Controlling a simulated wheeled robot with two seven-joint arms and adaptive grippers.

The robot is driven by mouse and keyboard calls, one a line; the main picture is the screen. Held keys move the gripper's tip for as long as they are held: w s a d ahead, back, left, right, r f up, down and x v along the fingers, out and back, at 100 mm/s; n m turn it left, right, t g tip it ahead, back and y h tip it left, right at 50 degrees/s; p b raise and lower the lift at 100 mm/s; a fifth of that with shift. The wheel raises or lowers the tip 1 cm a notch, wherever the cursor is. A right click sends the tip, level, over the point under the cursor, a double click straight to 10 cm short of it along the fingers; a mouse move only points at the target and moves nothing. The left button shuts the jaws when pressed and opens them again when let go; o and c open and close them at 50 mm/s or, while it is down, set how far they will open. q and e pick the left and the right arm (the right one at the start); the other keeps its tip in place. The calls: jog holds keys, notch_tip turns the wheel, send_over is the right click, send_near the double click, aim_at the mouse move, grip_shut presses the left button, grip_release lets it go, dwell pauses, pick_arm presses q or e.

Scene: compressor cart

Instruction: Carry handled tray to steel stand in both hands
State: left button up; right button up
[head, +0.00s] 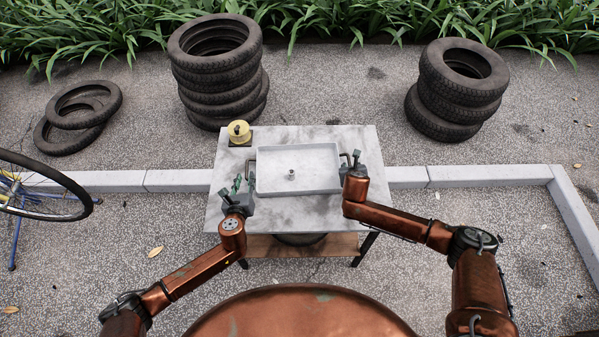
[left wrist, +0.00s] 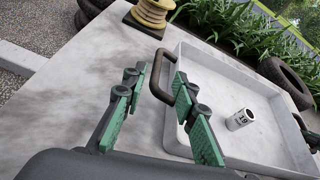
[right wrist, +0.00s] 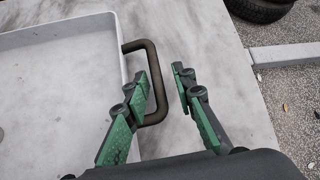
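The white handled tray (head: 298,192) lies on a pale marble-topped table and has a dark bent handle at each short end. A small white cylinder (head: 291,175) marked with a number stands in it; it also shows in the left wrist view (left wrist: 240,119). My left gripper (left wrist: 160,76) is open at the left handle (left wrist: 157,62), its right finger partly covering it. My right gripper (right wrist: 167,60) is open at the right handle (right wrist: 149,46), whose outer bar shows between the fingers. Contact with either handle cannot be told. I cannot make out a steel stand.
The table (head: 350,225) has bare marble around the tray. A yellow ringed object (head: 239,131) on a dark base sits at its back left corner. Tyre stacks (head: 217,75) (head: 460,90), loose tyres (head: 78,115), a bicycle wheel (head: 40,190) and a low kerb (head: 470,175) surround it.

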pick_arm(q)
jog(key=shift+s+r, duration=0.1)
jog(key=shift+s, duration=0.2)
pick_arm(e)
jog(key=shift+s+a+r, duration=0.1)
jog(key=shift+s, duration=0.05)
jog(key=v, duration=1.1)
jog(key=shift+s+r, duration=0.2)
jog(key=shift+r, duration=0.05)
